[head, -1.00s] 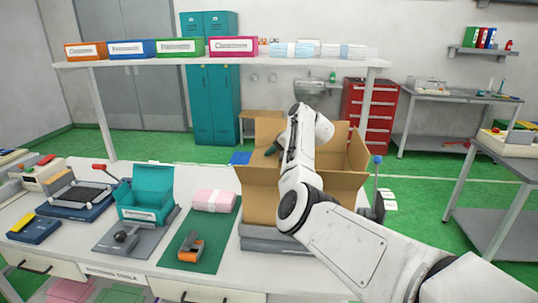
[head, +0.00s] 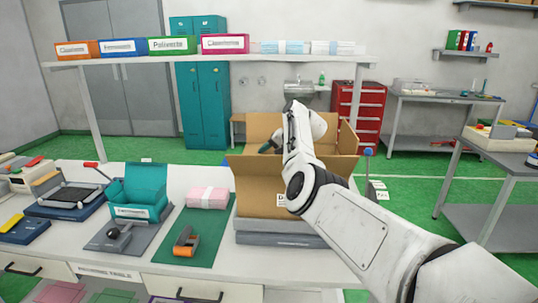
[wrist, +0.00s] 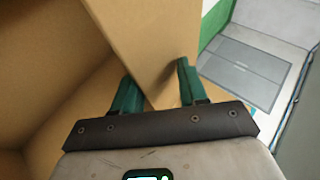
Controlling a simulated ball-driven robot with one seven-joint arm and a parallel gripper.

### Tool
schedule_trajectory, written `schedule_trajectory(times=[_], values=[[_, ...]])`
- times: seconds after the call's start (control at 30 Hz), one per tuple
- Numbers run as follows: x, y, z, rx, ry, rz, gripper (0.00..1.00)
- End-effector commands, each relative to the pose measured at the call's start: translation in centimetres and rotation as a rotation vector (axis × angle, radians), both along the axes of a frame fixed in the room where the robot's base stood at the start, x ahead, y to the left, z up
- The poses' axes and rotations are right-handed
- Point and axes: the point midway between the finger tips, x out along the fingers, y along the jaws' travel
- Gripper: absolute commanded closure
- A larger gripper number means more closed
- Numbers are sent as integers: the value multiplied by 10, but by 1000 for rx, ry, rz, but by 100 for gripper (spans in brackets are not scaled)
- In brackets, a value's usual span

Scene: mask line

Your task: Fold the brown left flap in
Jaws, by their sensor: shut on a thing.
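An open brown cardboard box (head: 255,205) stands on the bench in the head view, with its flaps raised. My gripper (head: 268,147) is at the left part of the box opening, partly hidden behind the front flap (head: 250,170) and my arm. In the wrist view my gripper (wrist: 157,90) has its green fingers on either side of a brown flap (wrist: 150,40), shut on it. I take this to be the left flap; its corner lies between the fingers. Box walls show to its left. The left flap is hard to make out in the head view.
The box rests on a grey base (head: 275,235). To its left are a pink packet (head: 208,198), an orange tape dispenser (head: 186,242) and a teal open box (head: 140,190). A shelf (head: 215,59) runs behind. A thin post (head: 367,165) stands right of the box.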

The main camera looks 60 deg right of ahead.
Motion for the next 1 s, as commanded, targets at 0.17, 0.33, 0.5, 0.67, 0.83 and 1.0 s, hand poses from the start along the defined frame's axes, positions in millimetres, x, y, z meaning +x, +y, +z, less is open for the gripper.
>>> schedule_trajectory(times=[0.17,0.33,0.5,0.67,0.83,1.0], values=[[-2,4,-13,10,21,7,69],[-1,4,-11,9,17,6,69],[-6,4,-4,7,14,6,69],[-22,5,8,5,14,3,69],[-44,7,27,3,13,0,69],[-66,10,46,3,13,0,69]])
